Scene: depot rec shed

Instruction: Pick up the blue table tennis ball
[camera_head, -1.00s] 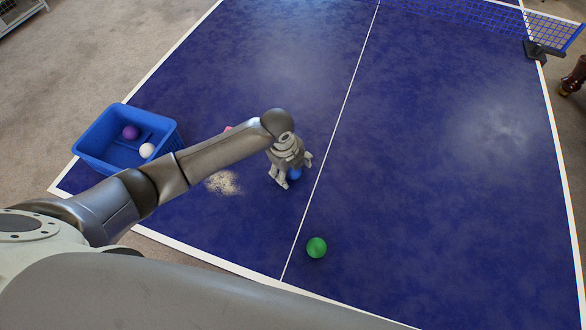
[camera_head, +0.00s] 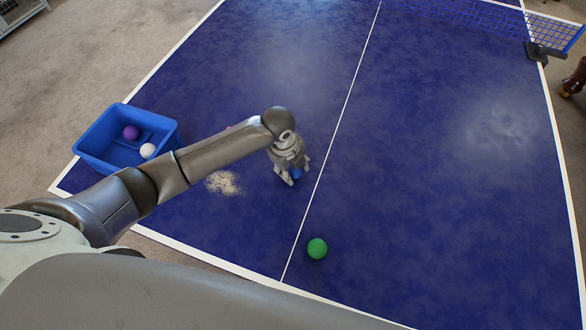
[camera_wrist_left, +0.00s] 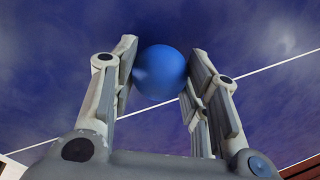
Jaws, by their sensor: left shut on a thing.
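The blue table tennis ball (camera_wrist_left: 160,72) sits between the fingertips of my left gripper (camera_wrist_left: 158,85) in the left wrist view, touched on both sides. In the head view the left gripper (camera_head: 291,178) points down at the blue table, left of the white centre line. Only a small part of the blue ball (camera_head: 296,173) shows there between the fingers. I cannot tell whether the ball touches the table. My right gripper is not in view.
A green ball (camera_head: 317,248) lies on the table tennis table (camera_head: 420,180) near its front edge. A blue bin (camera_head: 88,155) at the left holds a purple ball (camera_head: 131,132) and a white ball (camera_head: 148,150). A pale patch (camera_head: 222,183) marks the table. A net (camera_head: 480,22) crosses the far end.

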